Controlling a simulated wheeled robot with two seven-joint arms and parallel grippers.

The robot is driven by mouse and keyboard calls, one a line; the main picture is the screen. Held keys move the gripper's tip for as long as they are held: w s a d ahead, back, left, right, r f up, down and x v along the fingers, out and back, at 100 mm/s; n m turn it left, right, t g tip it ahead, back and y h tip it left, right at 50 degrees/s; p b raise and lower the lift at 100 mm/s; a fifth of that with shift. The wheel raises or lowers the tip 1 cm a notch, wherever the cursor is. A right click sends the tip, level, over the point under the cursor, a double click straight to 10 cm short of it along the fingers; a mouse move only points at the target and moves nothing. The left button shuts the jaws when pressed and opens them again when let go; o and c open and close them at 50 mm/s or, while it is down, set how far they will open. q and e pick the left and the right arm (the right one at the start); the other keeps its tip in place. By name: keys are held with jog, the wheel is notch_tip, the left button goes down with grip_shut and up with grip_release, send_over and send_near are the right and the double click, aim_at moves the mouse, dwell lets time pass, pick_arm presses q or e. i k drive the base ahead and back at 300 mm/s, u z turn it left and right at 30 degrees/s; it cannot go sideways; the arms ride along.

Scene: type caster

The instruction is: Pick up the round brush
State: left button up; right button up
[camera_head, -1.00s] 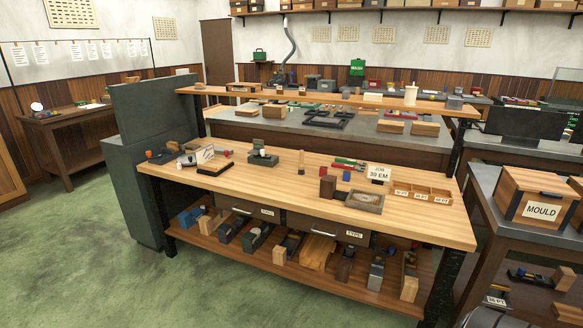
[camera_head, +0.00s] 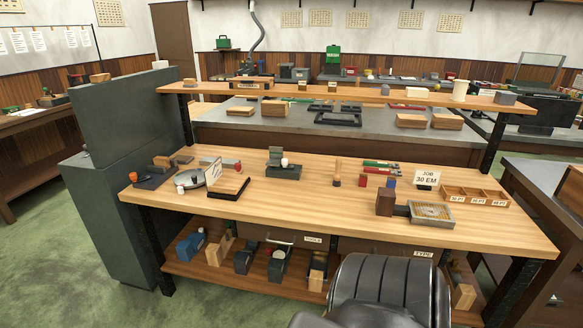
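A small upright object with a wooden handle and a darker base (camera_head: 337,174) stands on the wooden bench top (camera_head: 300,208), right of the middle. It looks like the round brush, but it is too small to be sure. It stands apart from the things around it. Neither of my grippers is in view.
Left of the brush is a grey block-like tool (camera_head: 284,171). To its right are red and green sticks (camera_head: 381,166), a JOB 30 EM card (camera_head: 426,178), a brown block (camera_head: 385,202), a framed tray (camera_head: 431,213) and a compartment box (camera_head: 475,196). The bench front is clear.

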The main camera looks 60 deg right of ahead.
aim_at(336, 182)
jog(key=z, duration=0.2)
jog(key=i, duration=1.3)
jog(key=z, duration=1.6)
jog(key=i, duration=1.05)
jog(key=z, duration=1)
